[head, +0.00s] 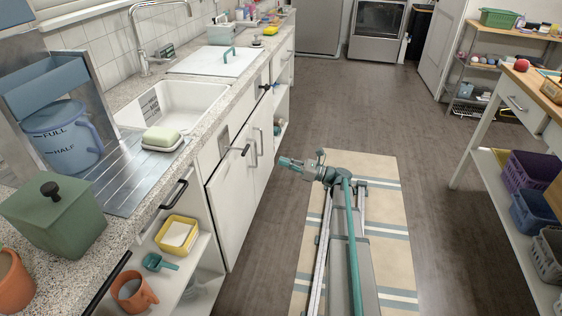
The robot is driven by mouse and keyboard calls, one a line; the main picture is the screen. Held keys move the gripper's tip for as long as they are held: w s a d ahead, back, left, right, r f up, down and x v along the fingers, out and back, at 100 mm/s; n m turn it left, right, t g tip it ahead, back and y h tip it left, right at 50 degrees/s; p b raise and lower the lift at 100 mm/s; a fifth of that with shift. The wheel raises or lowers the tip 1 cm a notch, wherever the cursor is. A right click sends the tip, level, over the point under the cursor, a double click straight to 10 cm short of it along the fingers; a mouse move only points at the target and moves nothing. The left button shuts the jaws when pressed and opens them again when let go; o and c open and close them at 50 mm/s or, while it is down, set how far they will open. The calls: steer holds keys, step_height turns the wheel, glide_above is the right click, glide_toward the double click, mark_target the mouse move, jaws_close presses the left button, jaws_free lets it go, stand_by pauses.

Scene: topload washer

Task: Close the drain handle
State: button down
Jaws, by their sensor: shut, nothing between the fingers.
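Two small levers stick out of the white counter front. The nearer lever (239,150), with a dark end, projects rightward from beside a grey plate below the open sink (185,98). A farther dark lever (268,87) sits below the white-covered section. I cannot tell which is the drain handle, nor its exact setting. My gripper (282,161) is shut and empty. It points left toward the cabinet front, to the right of the nearer lever and apart from it in the picture. No contact with either lever shows.
White cabinet doors (232,195) with bar handles stand at left, beside open shelves with a yellow tub (176,236) and an orange mug (134,291). A striped mat (385,200) lies under my arm. The wooden floor (330,95) beyond is clear. A table with baskets stands right.

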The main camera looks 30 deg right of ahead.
steer(key=x, duration=1.2)
